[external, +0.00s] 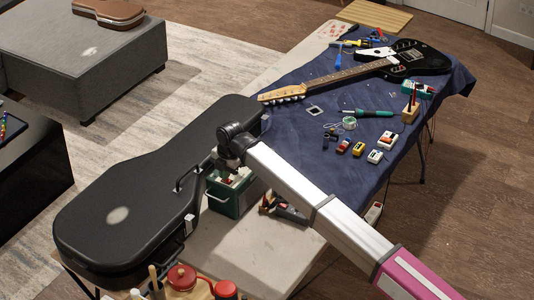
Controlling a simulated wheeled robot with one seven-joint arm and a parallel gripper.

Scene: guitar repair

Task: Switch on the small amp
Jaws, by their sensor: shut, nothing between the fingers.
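The small amp is most likely the dark green box (224,204) with a pale top and a handle. It stands on the table beside the guitar case. My gripper (229,172) points down over the amp's top and is shut with nothing held. My gripper and wrist cover part of the amp's top. I cannot make out the switch, and I cannot tell whether the fingers touch the top.
A large black guitar case (130,200) lies left of the amp. Pliers-like tools (284,210) lie to its right. A black guitar (412,60), small pedals (358,148) and a soldering iron (368,113) rest on the blue cloth (290,140). Red-lidded jars (181,278) stand in front.

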